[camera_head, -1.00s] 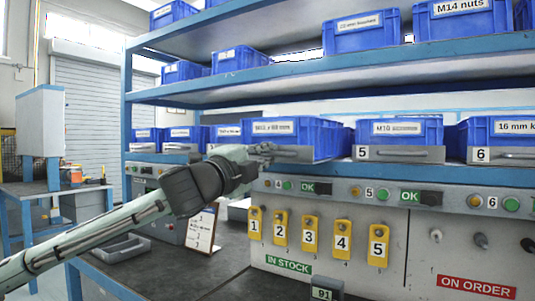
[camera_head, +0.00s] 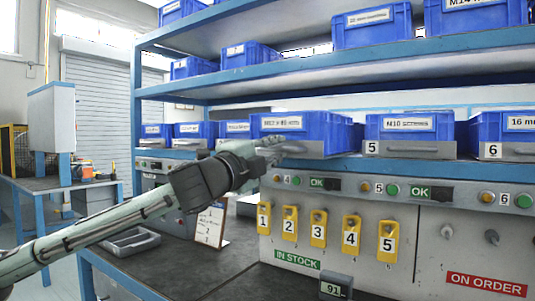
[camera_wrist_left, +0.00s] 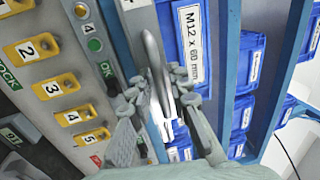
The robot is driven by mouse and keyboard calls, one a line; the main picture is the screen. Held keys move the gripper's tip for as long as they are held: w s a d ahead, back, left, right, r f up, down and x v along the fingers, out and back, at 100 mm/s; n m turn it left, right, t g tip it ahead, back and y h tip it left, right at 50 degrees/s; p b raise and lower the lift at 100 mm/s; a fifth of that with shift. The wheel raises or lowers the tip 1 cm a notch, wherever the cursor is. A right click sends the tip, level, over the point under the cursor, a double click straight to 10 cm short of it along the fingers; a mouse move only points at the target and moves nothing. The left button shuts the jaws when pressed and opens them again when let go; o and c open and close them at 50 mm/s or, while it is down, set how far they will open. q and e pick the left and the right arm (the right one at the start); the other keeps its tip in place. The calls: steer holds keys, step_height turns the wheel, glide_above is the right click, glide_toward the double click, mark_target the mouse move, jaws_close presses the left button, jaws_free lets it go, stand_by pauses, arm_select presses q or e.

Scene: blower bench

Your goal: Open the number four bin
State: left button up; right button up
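The number four bin (camera_head: 285,124) is a blue bin with a grey front handle and a label, "M12 x 60 mm" in the left wrist view (camera_wrist_left: 190,45). It stands out in front of its neighbours, and part of its right side wall shows. My left gripper (camera_head: 272,150) is at the handle, reaching in from the left. In the left wrist view, the fingers of my left gripper (camera_wrist_left: 160,100) lie on both sides of the grey handle (camera_wrist_left: 153,55) and appear closed on it. My right gripper is not in view.
The number five bin (camera_head: 398,124) and the number six bin (camera_head: 490,130) sit to the right on the same shelf. Smaller blue bins (camera_head: 194,129) are at left. Below are a panel with buttons and yellow numbered tags (camera_head: 351,232).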

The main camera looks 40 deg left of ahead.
arm_select(q)
steer(key=shift+v, duration=0.75)
steer(key=shift+s+d+f, duration=0.1)
steer(key=shift+s+d, duration=0.15)
steer(key=shift+s, duration=0.45)
steer(key=v, duration=0.4)
steer(key=shift+s+a+f, duration=0.1)
steer(key=shift+s+a, duration=0.05)
